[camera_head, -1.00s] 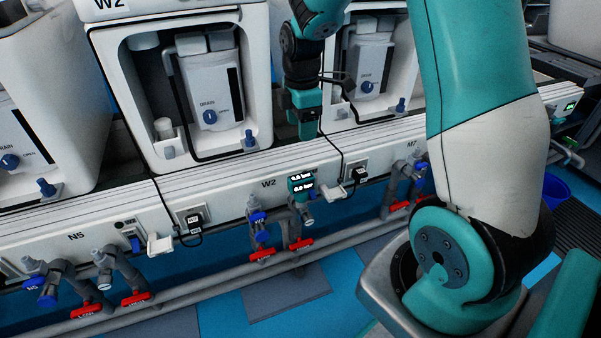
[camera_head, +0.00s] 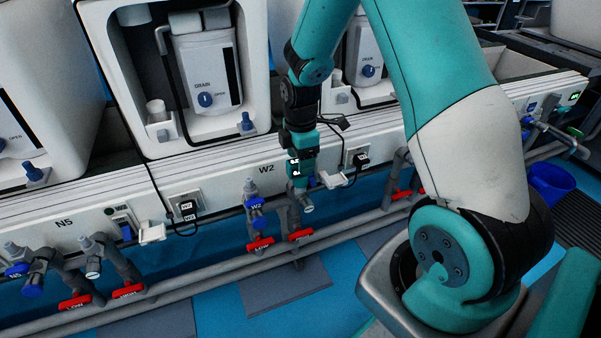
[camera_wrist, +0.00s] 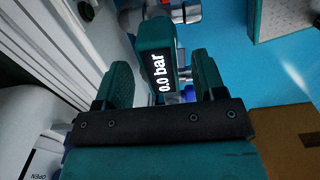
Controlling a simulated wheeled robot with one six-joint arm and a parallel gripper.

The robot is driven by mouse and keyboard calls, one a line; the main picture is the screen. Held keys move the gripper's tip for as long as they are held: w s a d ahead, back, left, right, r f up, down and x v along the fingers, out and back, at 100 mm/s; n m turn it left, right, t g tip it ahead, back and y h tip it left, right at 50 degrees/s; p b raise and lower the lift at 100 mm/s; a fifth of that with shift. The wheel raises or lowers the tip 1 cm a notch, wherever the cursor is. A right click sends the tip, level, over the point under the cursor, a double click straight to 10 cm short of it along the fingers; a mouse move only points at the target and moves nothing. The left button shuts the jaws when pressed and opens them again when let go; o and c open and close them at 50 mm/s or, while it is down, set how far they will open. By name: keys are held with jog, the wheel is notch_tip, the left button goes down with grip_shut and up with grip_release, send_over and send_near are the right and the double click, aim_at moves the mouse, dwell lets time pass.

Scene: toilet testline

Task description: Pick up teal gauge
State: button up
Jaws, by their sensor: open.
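The teal gauge (camera_wrist: 158,62) has a black display reading "0.0 bar" in the wrist view. In the head view the gauge (camera_head: 294,168) sits on the pipework below the W2 label, partly hidden by my gripper. My gripper (camera_wrist: 160,85) is open, with one teal finger on each side of the gauge's near end. A gap shows between the left finger and the gauge, and a gap on the right too. In the head view my gripper (camera_head: 301,160) points down at the gauge.
A white bracket (camera_head: 334,179) and a socket (camera_head: 358,158) are close on the right. The white bench panel (camera_head: 225,173) runs behind.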

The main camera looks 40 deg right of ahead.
notch_tip(320, 180, down, 3)
jog(key=shift+r, duration=0.25)
jog(key=c, duration=1)
jog(key=shift+c, duration=0.2)
notch_tip(320, 180, up, 25)
jog(key=p, duration=1.1)
